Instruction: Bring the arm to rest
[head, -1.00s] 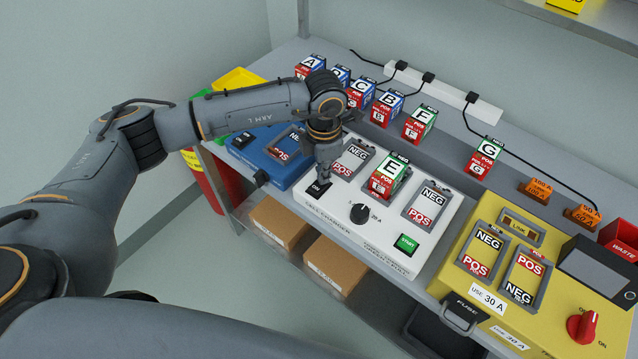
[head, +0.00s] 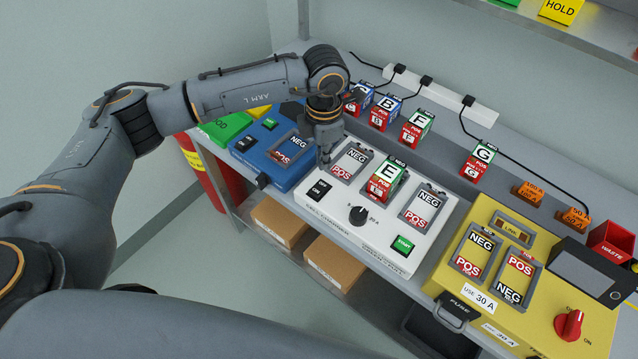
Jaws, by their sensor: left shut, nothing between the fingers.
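My left gripper (head: 325,158) is shut and empty. It points down above the left part of the white charger (head: 345,240), between that charger's ON switch (head: 319,190) and its left NEG/POS bay (head: 351,162). I cannot tell whether its tips touch anything. My left arm (head: 245,93) reaches in from the left and hides part of the back row of batteries. My right gripper is not in view.
Battery E (head: 387,181) stands in the charger's middle bay. A blue unit (head: 268,165) is to its left, a yellow unit (head: 470,295) to its right. Batteries F (head: 416,127) and G (head: 478,161) stand behind, near a power strip (head: 440,94).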

